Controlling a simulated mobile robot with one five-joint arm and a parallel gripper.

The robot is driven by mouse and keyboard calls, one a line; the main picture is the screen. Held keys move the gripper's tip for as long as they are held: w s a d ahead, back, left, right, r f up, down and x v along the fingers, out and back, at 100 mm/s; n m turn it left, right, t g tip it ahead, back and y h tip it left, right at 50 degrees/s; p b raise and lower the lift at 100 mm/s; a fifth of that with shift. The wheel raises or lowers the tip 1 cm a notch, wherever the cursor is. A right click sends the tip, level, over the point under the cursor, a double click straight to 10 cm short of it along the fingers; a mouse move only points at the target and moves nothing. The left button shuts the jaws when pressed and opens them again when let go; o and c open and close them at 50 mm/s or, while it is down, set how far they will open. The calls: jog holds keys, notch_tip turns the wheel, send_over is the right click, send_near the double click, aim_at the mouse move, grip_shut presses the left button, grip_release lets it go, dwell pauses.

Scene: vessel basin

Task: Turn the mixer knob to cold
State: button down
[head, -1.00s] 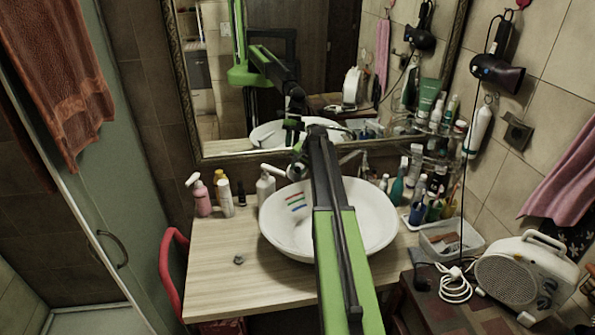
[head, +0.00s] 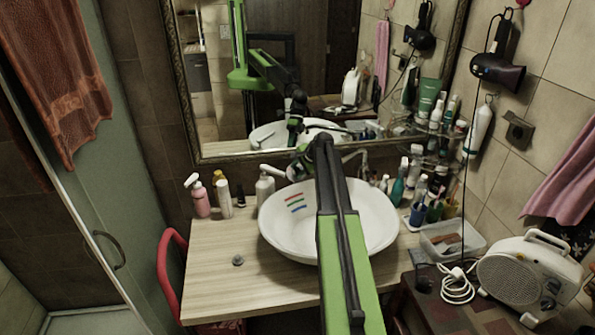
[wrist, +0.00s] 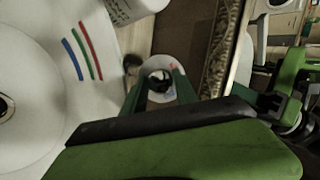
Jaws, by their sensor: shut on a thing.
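The mixer knob (wrist: 165,68) shows in the wrist view as a small pale disc with a red mark and a dark round centre. My gripper (wrist: 158,92) has its green fingers on both sides of the knob and is shut on it. The fingers cover part of the disc, so its exact turn is hard to read. In the head view my gripper (head: 302,166) is at the back of the white basin (head: 275,236), and my arm hides most of the knob there. Red, green and blue stripes (head: 295,202) mark the basin's inner wall.
A soap dispenser (head: 265,188) stands close left of the gripper, with a pink bottle (head: 200,198) farther left. Several bottles crowd the right of the basin. The framed mirror (head: 215,110) rises just behind. The wooden counter's (head: 215,275) front left is mostly clear.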

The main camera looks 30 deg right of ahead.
jog(key=c, duration=1)
grip_release()
jog(key=shift+o, duration=0.2)
jog(key=p+v, duration=1.4)
jog(key=v, duration=0.3)
jog(key=shift+r, duration=0.2)
jog(key=shift+s, duration=0.1)
